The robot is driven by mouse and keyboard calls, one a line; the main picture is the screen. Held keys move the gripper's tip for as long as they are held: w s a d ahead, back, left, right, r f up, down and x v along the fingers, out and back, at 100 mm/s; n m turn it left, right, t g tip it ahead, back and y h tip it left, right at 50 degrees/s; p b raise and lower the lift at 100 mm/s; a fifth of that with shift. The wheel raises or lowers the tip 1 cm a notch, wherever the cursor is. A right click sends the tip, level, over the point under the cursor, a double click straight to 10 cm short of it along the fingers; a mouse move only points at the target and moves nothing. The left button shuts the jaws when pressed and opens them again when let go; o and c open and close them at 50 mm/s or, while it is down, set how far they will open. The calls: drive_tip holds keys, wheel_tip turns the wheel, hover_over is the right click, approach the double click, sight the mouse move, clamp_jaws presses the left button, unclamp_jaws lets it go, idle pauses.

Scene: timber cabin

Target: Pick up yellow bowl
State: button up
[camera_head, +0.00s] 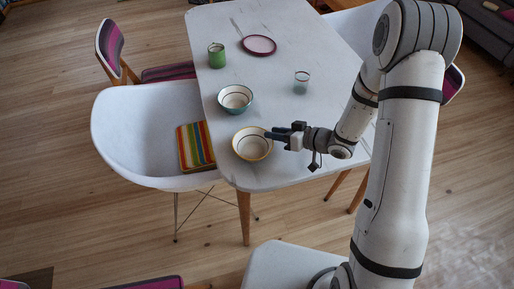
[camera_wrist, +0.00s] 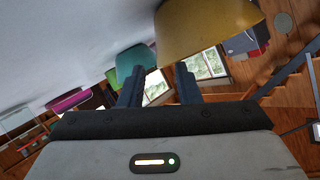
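The yellow bowl (camera_head: 252,154) stands upright near the front left edge of the white table, its inside cream with a dark ring. In the wrist view the yellow bowl (camera_wrist: 207,28) is large at the top, just beyond the right-hand finger. My gripper (camera_head: 269,135) reaches in from the right, with its dark fingertips at the bowl's right rim. In the wrist view my gripper (camera_wrist: 159,70) has its two fingers apart, with nothing held between them. I cannot tell whether a finger touches the bowl.
A teal bowl (camera_head: 236,108) stands just behind the yellow one on the table (camera_head: 300,178); it also shows in the wrist view (camera_wrist: 134,60). A green cup (camera_head: 217,60), pink-rimmed plate (camera_head: 259,45) and glass (camera_head: 301,83) stand farther back. A white chair (camera_head: 125,125) with a striped cushion (camera_head: 195,147) adjoins the left edge.

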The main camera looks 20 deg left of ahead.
sight(253, 147)
drive_tip(key=x, duration=0.3)
drive_tip(key=shift+a+f, duration=0.1)
drive_tip(key=shift+a, duration=0.1)
drive_tip(key=shift+c, duration=0.2)
clamp_jaws()
